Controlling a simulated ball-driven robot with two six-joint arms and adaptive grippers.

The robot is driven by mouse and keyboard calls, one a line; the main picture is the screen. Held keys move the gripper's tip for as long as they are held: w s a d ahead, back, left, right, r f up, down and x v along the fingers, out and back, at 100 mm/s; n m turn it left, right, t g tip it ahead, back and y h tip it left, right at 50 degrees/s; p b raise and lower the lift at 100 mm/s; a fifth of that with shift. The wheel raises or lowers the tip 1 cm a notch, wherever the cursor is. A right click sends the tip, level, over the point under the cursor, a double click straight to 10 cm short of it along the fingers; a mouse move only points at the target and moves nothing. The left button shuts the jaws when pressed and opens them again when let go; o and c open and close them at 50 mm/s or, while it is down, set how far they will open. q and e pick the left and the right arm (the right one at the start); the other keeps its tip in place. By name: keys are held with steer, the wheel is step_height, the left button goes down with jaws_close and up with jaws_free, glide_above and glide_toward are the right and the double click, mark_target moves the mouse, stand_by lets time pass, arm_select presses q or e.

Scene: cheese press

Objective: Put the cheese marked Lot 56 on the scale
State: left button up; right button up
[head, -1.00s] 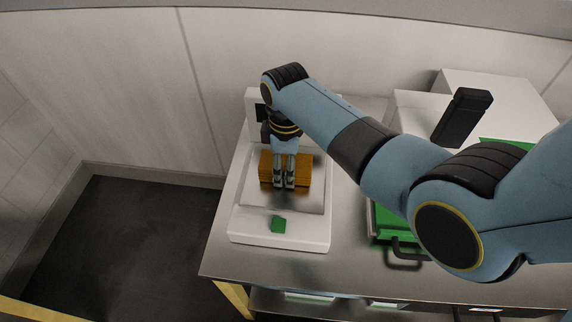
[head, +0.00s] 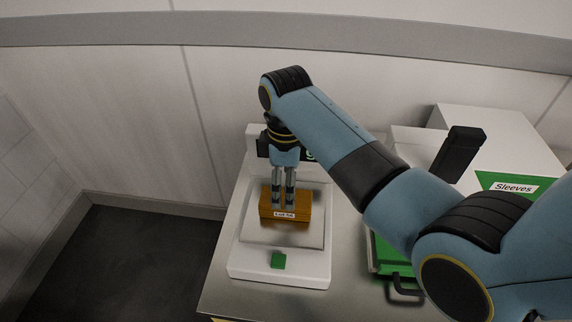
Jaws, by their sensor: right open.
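The orange-brown cheese block (head: 300,213) lies on the metal plate of the white scale (head: 250,268). A small white label on its front face appears to read Lot 56. My right gripper (head: 284,205) points down at the cheese from above, its fingertips at the block's top and front. Its jaws are open, with a narrow gap between the fingers. The scale's dark display at the back is partly hidden behind my right gripper. My left gripper is out of view.
The scale stands on a steel table (head: 262,301). A green tray with a dark handle (head: 404,288) lies to the right, partly behind my arm. A white box with a green panel labelled Sleeves (head: 513,187) stands at the back right. Dark floor is at the left.

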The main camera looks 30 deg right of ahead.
step_height(320, 180, up, 5)
steer(key=shift+r, duration=0.2)
steer(key=shift+s+f, duration=0.1)
stand_by(0.4)
